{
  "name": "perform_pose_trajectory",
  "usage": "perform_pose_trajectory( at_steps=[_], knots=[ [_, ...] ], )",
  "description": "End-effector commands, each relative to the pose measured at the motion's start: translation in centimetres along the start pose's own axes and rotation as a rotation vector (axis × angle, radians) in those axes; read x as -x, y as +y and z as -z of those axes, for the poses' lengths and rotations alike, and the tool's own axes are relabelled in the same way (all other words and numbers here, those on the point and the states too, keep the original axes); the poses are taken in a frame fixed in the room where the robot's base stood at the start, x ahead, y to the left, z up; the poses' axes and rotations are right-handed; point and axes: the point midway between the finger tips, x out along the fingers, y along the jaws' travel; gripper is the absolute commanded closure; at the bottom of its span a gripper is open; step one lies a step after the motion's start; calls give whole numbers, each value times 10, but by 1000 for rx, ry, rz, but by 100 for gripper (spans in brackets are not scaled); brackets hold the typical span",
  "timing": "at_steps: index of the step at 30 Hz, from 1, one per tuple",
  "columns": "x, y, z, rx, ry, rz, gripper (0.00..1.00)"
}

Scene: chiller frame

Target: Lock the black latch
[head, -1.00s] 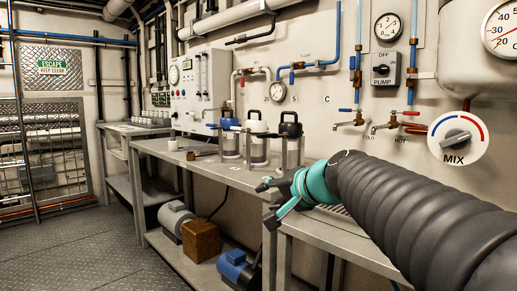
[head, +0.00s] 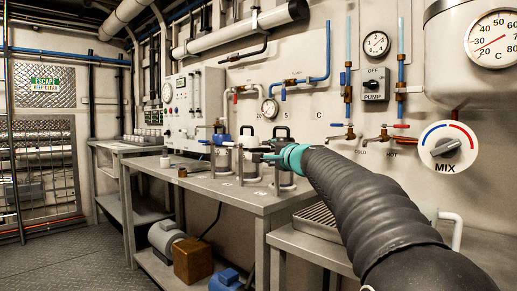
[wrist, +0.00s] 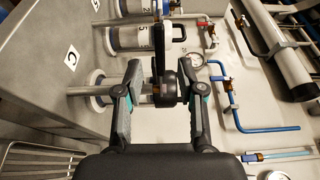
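Between my fingers in the wrist view is a black part with a round body and a long bar (wrist: 168,90), which looks like the black latch. It sits on the post of the canister by the C label. My gripper (wrist: 162,108) is open, with one finger on each side of the black part and gaps visible on both sides. In the head view my gripper (head: 266,157) is at the nearest canister (head: 284,178) and hides part of its top. I cannot tell from the views whether the latch is locked.
A slotted drain tray (head: 318,222) lies at the near end. Blue pipes (wrist: 232,105) and the wall are close behind the canisters.

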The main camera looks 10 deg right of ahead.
Motion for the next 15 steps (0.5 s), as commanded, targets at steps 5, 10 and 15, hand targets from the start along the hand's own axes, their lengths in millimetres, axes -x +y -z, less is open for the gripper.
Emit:
perform_pose_trajectory(
  at_steps=[5, 10, 15],
  knots=[
    [-32, -2, 0, 1, -1, -1, 61],
    [-53, -1, 0, 1, -1, -1, 61],
    [-63, 0, 0, 1, 0, 0, 61]
  ],
)
